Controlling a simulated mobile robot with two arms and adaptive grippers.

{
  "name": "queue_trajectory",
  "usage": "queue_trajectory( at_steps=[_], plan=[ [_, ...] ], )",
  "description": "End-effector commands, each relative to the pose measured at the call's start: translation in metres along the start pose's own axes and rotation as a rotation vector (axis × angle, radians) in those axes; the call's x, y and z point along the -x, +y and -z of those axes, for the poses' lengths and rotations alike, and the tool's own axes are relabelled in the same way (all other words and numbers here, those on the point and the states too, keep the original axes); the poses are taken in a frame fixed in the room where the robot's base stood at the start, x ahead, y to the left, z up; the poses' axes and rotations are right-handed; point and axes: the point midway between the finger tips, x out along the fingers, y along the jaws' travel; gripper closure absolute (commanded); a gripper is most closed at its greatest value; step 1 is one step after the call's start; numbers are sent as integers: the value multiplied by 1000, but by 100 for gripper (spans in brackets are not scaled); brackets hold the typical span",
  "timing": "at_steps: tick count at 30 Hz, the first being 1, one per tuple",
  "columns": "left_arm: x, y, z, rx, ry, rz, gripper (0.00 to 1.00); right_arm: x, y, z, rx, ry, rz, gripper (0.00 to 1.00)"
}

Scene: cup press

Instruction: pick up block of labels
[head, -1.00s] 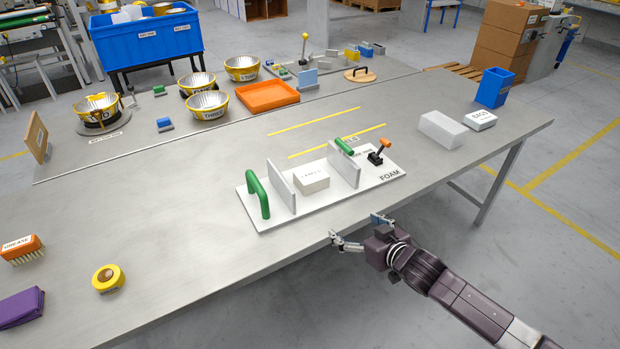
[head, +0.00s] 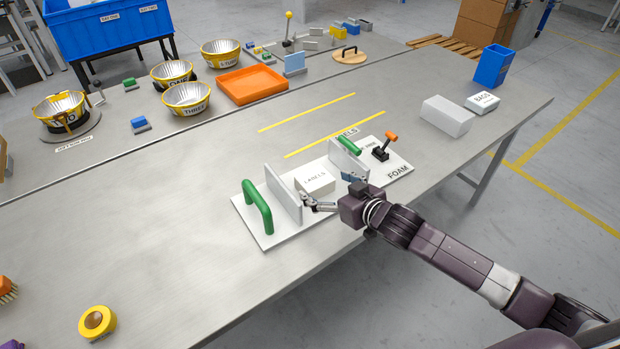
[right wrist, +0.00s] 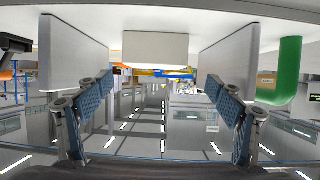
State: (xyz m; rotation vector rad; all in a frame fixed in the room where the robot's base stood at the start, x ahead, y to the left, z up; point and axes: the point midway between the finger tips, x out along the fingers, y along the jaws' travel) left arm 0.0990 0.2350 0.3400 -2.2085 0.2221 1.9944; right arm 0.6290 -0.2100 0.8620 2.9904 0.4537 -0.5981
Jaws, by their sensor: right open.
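A plate stands on either side, close to the fingertips. My left gripper is not in view.
A green handle (head: 257,206) stands at the board's left end. A black clamp with an orange knob (head: 382,150) is at the right. A grey-white block (head: 447,115) lies farther right.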

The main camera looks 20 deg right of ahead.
Motion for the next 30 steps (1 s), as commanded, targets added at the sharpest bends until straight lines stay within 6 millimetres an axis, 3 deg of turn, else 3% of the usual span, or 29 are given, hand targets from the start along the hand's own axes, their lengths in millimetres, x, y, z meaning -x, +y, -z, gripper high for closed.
queue_trajectory(
  at_steps=[8,21,30],
  plan=[
    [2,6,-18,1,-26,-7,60,-21,0,0,1,1,1,15],
    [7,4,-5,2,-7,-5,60,-64,7,-4,-1,1,1,15],
    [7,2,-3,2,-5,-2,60,-72,8,-5,1,-1,1,15]
  ],
)
